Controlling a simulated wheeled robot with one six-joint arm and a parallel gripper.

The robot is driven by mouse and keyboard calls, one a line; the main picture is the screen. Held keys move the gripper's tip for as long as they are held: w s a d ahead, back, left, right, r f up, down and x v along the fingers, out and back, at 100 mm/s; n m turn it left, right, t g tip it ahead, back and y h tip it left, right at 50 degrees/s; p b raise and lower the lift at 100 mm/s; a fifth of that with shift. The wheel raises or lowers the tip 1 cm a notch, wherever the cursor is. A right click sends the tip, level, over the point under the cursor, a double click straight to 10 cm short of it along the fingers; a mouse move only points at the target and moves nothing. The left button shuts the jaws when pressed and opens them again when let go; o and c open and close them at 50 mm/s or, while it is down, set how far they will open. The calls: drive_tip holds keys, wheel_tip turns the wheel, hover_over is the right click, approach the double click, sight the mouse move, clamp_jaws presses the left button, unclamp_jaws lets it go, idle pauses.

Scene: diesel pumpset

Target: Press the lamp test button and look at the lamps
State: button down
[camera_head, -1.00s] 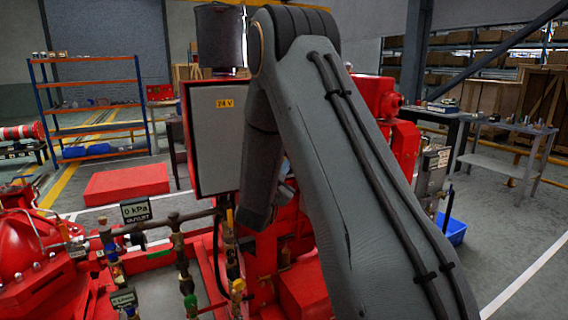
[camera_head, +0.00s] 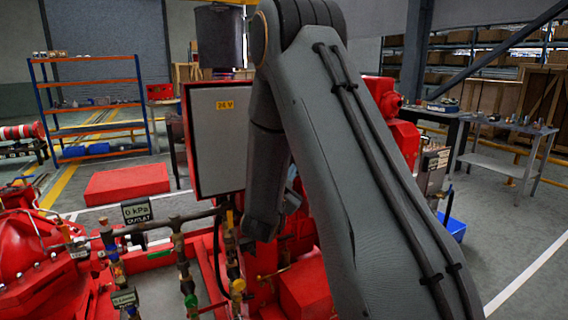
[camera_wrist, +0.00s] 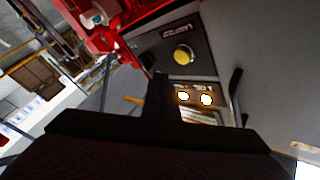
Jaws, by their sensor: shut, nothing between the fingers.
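In the wrist view a dark panel carries a round yellow button (camera_wrist: 183,55) under a small light label. Two round lamps (camera_wrist: 183,96) and (camera_wrist: 206,99) on the panel glow bright yellow-white. My gripper (camera_wrist: 160,78) is shut and empty, a dark upright shape in front of the panel, left of the lamps and below and left of the yellow button. I cannot tell whether its tip touches the panel. In the head view my arm hides the panel's face, the button and the lamps.
A grey cabinet (camera_head: 218,140) marked 24 V stands left of my arm. Pipes with valves (camera_head: 180,255) and an outlet gauge (camera_head: 137,212) are at lower left. A dark bar handle (camera_wrist: 235,95) sticks out right of the lamps. Open floor (camera_head: 500,240) lies at right.

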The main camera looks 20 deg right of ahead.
drive_tip(key=shift+s, duration=1)
drive_tip(key=s+a+f+n+g+y, duration=0.35)
drive_tip(key=a+f+n+y, duration=0.2)
drive_tip(key=a, duration=0.25)
drive_tip(key=s+a+f+n+g+y, duration=0.2)
drive_tip(key=s+a+f+n+y, duration=0.25)
drive_tip(key=a+y, duration=0.25)
drive_tip(key=s+a+f+n+g, duration=0.1)
drive_tip(key=s+a+n+g, duration=0.1)
drive_tip(key=s, duration=0.9)
drive_tip(key=s+a+f+n+g, duration=0.1)
drive_tip(key=s+n+g, duration=0.3)
drive_tip(key=s, duration=0.7)
drive_tip(key=shift+s+a+f+g+y, duration=0.35)
drive_tip(key=shift+f+g+y, duration=0.1)
drive_tip(key=shift+g, duration=0.6)
